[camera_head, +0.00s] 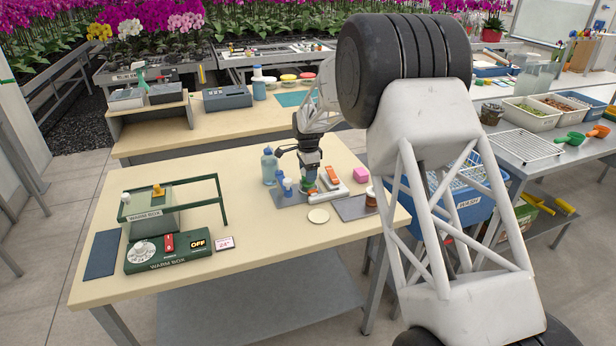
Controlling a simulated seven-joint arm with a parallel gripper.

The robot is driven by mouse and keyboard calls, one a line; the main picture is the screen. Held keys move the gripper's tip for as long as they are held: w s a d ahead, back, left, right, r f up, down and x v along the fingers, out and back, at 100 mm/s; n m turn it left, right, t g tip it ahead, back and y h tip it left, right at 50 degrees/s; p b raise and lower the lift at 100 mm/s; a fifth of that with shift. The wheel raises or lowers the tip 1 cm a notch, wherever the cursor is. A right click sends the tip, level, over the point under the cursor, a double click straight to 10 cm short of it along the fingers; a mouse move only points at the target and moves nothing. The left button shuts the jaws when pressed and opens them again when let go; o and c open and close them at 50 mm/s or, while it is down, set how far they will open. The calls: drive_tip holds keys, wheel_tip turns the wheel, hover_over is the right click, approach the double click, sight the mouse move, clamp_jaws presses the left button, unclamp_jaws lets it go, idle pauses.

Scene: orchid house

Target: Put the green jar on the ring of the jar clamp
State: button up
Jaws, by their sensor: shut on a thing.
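My gripper (309,172) points down over a grey mat near the middle of the light wooden table. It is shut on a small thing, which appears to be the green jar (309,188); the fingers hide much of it. The jar is low, close to the mat, but I cannot tell whether it touches anything below. A white piece with an orange part (333,174) stands just right of it. I cannot tell for sure which thing here is the jar clamp, and I cannot make out its ring.
A round cream disc (318,216) lies in front.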

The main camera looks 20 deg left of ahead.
drive_tip(key=shift+f, duration=0.95)
drive_tip(key=shift+f, duration=0.15)
drive_tip(key=o, duration=1)
drive_tip(key=shift+r, duration=6.15)
drive_tip(key=shift+d, duration=0.1)
